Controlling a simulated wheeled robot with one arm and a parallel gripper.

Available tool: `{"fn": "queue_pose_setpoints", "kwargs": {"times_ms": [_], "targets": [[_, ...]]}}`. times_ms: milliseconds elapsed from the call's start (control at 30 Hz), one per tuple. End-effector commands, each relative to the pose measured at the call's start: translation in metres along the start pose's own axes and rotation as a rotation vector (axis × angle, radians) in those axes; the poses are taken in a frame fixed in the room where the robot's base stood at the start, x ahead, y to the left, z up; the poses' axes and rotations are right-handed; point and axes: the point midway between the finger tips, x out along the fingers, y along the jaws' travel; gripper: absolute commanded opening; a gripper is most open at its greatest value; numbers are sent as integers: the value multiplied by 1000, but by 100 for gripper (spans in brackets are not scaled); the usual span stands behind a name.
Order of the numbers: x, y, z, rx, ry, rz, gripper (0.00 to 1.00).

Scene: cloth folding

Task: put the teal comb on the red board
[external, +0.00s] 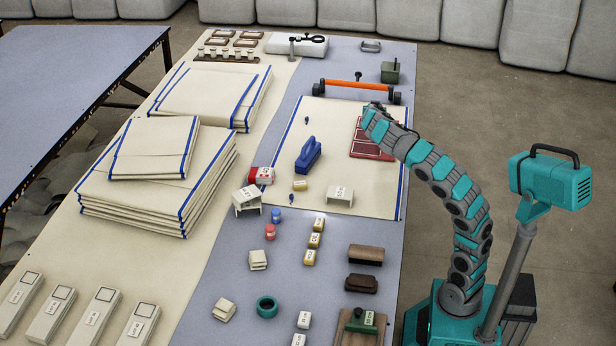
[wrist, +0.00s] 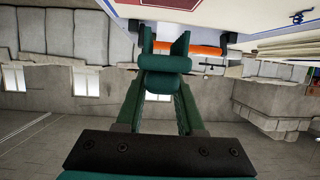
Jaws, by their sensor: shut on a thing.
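The red board (external: 368,149) lies on the cream cloth with blue edge lines, partly hidden behind my arm in the external view. A strip of it shows at the top of the wrist view (wrist: 172,3). My gripper (external: 368,112) is over the board's far end. In the wrist view my gripper (wrist: 164,48) is shut on a rounded teal piece, the teal comb (wrist: 165,63). The comb's teeth cannot be made out. In the external view the comb is not distinguishable from my teal arm.
An orange bar with dark ends (external: 357,88) lies just beyond the board. A blue handled block (external: 309,155) stands left of it, and a white stand (external: 340,196) is nearer. Folded cloth stacks (external: 150,190) fill the left. The cream cloth between is mostly clear.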

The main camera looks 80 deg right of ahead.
Motion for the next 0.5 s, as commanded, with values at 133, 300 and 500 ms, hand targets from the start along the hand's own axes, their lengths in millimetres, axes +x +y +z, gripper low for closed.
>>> {"fn": "queue_pose_setpoints", "kwargs": {"times_ms": [133, 300, 500], "targets": [[14, 10, -2, 15, 1, 38, 0], [22, 11, 10, 16, 3, 45, 0], [31, 12, 36, 15, 0, 47, 0]]}}
